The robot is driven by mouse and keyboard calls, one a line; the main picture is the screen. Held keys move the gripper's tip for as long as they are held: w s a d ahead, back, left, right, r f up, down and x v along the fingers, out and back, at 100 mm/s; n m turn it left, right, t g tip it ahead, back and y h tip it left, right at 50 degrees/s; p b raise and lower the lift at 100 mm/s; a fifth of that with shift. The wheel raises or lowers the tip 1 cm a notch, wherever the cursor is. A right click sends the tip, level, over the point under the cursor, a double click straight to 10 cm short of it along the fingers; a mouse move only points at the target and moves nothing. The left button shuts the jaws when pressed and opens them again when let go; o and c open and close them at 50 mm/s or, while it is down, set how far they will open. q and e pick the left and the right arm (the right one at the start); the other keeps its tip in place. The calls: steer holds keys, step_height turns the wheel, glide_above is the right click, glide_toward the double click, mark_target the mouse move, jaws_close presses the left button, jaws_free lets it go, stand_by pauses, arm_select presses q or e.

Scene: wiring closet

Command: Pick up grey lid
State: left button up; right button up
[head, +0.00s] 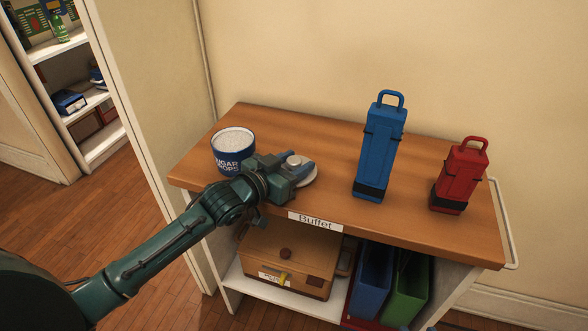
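The grey lid (311,181) is a pale round disc near the front edge of the wooden buffet top, just right of the sugar tub. A light round knob shows above it. My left gripper (296,167) is over the lid, with its fingers beside the knob, and hides much of the disc. I cannot tell whether the fingers touch or grip the knob. My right gripper is not in view.
The open sugar tub (228,165) stands close behind my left gripper. A tall blue case (379,150) and a shorter red case (460,178) stand to the right. A brown box (290,262) and binders sit below.

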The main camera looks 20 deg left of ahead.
arm_select(q)
steer(key=c, duration=0.6)
jaws_close()
